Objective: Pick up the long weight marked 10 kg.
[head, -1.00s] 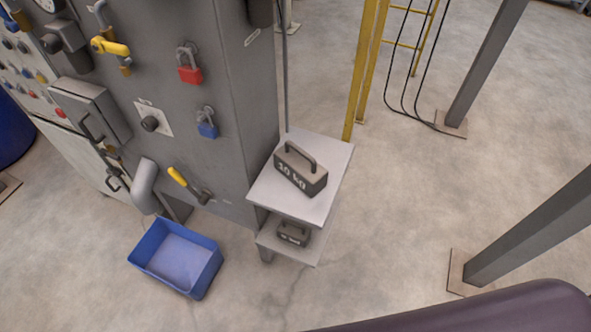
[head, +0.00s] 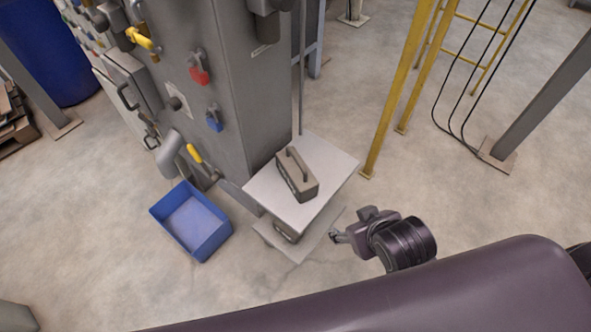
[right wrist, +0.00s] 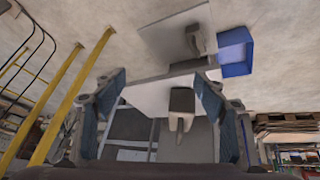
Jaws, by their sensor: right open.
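The long weight marked 10 kg (head: 297,174) is a dark grey block with a bar handle on top. In the head view it stands upright on the upper shelf (head: 326,168) of a small stand; its marking cannot be read now. My right gripper (head: 337,237) is apart from it, to its right and nearer me, beside the stand. The right wrist view is upside down. There the open, empty fingers (right wrist: 162,100) frame the weight (right wrist: 181,101), seen end-on, beyond them. My left gripper is not in view.
A smaller weight (head: 286,234) is partly hidden on the lower shelf (head: 322,226). A grey machine cabinet (head: 228,90) with padlocks stands against the stand. A blue bin (head: 192,222) lies on the floor to the left.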

